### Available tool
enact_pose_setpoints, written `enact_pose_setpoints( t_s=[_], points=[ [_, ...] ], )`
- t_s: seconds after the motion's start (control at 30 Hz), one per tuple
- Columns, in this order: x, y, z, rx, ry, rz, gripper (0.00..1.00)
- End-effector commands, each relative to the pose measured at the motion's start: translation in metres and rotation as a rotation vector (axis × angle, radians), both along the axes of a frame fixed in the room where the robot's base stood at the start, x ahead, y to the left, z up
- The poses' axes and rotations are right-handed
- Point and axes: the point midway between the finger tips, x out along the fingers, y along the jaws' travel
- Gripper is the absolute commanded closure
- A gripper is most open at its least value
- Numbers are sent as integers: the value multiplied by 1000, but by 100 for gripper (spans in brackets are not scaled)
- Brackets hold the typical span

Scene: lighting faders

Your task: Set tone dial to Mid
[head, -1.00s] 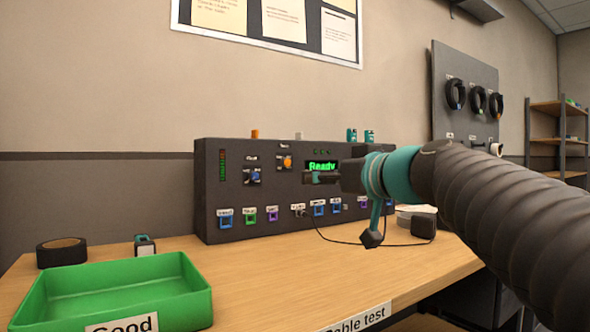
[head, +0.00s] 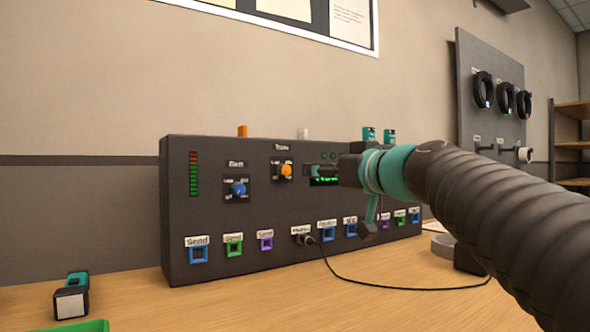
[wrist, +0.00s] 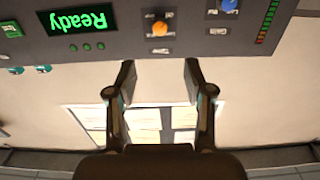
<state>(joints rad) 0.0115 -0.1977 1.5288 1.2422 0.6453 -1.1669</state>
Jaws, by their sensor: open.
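The tone dial is an orange knob (head: 286,171) on the upper front of the dark panel (head: 215,215), under a label that seems to read "Tone". Small labels surround it, too small to read surely, and its pointer direction cannot be told. In the upside-down wrist view, the orange knob (wrist: 159,28) sits at top centre, ahead of my fingertips and laterally between them. My gripper (wrist: 159,72) is open and empty, apart from the knob. In the head view my gripper (head: 322,171) is right of the knob and partly covers the green display.
A blue gain knob (head: 238,188) is left of the tone dial. Several coloured sockets line the panel's bottom, with a black cable (head: 345,277) plugged in. A small teal-and-black device (head: 72,297) stands on the bench (head: 225,305). A green tray (head: 85,326) shows at the lower edge.

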Motion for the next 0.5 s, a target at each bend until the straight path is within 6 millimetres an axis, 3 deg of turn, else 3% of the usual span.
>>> enact_pose_setpoints(
  t_s=[0.5],
  points=[
    [77,52,1,0,4,3,48]
  ],
)
